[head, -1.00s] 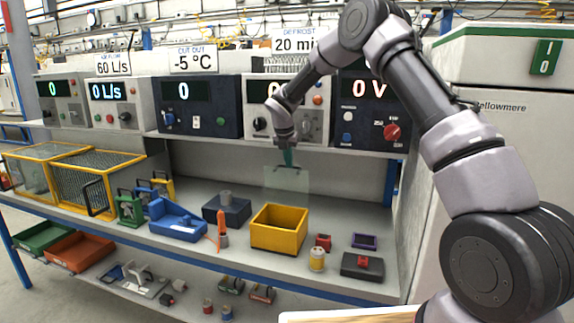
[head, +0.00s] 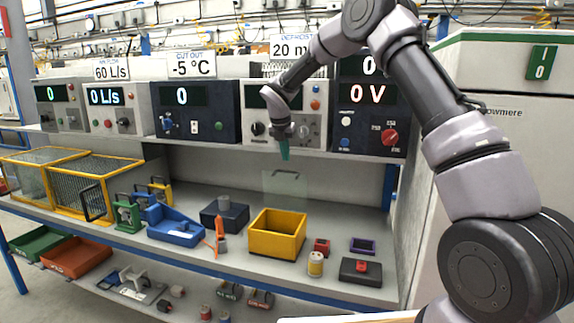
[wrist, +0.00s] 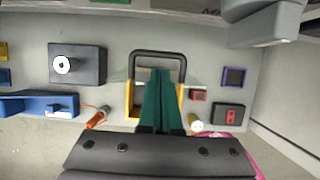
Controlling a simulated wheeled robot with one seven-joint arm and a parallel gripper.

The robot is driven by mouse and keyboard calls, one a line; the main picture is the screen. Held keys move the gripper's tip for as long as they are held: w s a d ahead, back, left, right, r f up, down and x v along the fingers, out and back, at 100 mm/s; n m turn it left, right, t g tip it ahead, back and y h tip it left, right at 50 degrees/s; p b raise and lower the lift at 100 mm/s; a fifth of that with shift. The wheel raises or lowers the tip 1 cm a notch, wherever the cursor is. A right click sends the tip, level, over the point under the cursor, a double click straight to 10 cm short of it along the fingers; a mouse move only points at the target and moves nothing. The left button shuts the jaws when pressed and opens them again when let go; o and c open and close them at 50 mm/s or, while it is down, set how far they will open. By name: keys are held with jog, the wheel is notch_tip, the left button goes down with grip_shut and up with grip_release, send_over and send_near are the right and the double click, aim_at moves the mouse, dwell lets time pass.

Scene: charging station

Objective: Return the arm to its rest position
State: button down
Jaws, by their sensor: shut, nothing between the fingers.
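My gripper (head: 284,150) hangs in front of the row of instrument panels in the head view, its green fingers pointing down. The fingers are shut together and hold nothing. They also show in the wrist view (wrist: 160,95), closed side by side over the shelf. My arm reaches up from the lower right, across the top, and down to the gripper. A clear panel with a handle (head: 286,183) stands below the gripper, behind the yellow bin (head: 277,235), apart from the fingertips in the head view.
Instrument boxes line the upper shelf, including a dark one reading 0 V (head: 368,115). The worktop holds a blue tray (head: 175,228), a dark block (head: 225,217), a black box with a red part (head: 361,271) and wire cages (head: 95,185). A tall cabinet (head: 500,130) stands at the right.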

jog(key=s+d+r+m+y, duration=0.1)
jog(key=s+d+r+m, duration=0.6)
jog(key=s+r+m, duration=0.3)
jog(key=s+d+r+m, duration=0.8)
jog(key=s+r, duration=0.2)
jog(key=s, duration=0.1)
jog(key=s+d+m+t+y, duration=0.1)
jog(key=s+d+m, duration=0.2)
jog(key=s+m, duration=0.6)
jog(key=s+d+m+t+y, duration=0.1)
jog(key=s+d+m+t, duration=0.1)
jog(key=s+m, duration=0.7)
jog(key=s+d, duration=0.1)
jog(key=s, duration=0.2)
jog(key=shift+f, duration=0.4)
